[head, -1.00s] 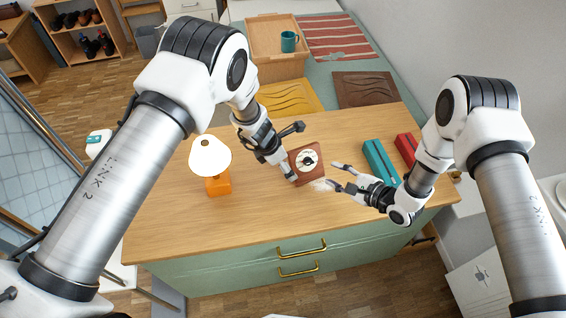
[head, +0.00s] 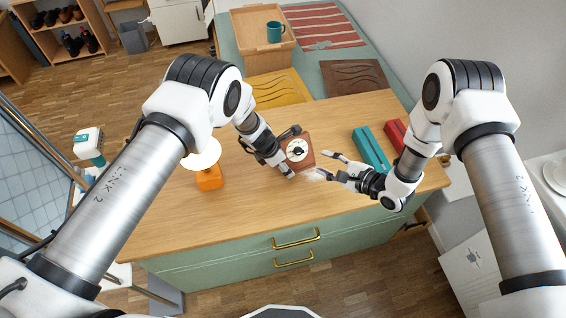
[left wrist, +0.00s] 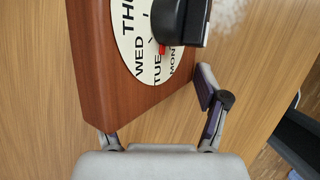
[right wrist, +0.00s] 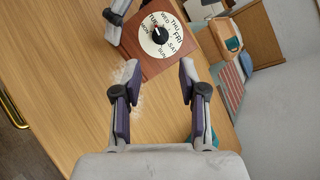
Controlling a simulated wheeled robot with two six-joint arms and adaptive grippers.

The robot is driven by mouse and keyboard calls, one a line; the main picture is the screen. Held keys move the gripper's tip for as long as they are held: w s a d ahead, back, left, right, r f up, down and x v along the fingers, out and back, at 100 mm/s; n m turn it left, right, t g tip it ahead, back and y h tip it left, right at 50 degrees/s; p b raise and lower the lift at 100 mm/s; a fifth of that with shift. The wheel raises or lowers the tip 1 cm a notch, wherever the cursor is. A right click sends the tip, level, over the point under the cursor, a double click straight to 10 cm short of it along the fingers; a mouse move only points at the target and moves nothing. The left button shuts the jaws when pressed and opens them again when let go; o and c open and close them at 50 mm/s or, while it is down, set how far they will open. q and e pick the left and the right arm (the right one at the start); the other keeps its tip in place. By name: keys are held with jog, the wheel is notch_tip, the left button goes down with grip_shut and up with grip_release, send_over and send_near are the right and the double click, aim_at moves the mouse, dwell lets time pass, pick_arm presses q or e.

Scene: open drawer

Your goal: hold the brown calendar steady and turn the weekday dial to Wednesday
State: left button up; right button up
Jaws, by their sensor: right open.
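The brown calendar (head: 309,159) stands on the wooden table, its round white weekday dial (right wrist: 176,32) facing my right gripper. The dial's black knob (right wrist: 161,35) has a red mark beside TUE; WED is the neighbouring word. My left gripper (head: 287,153) straddles the calendar at its left end, one finger on the dial side and one behind. In the left wrist view the rear finger is mostly hidden by the calendar, and I cannot tell whether both fingers press on it. My right gripper (head: 323,165) is open and empty, facing the dial, apart from the knob.
An orange lamp (head: 209,179) with a white shade stands left of the calendar. A teal box (head: 371,150) and a red box (head: 396,134) lie to the right, near my right arm. The table's front (head: 240,211) is clear, above drawers with brass handles.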

jog(key=shift+o, duration=0.4)
jog(key=n, duration=0.2)
jog(key=shift+w+r+n, duration=0.1)
jog(key=shift+n, duration=0.2)
jog(key=n+t+h, duration=0.3)
jog(key=n+h, duration=0.1)
jog(key=n, duration=1.4)
send_near(301, 153)
jog(key=x, duration=0.9)
jog(key=shift+c, duration=0.4)
grip_shut()
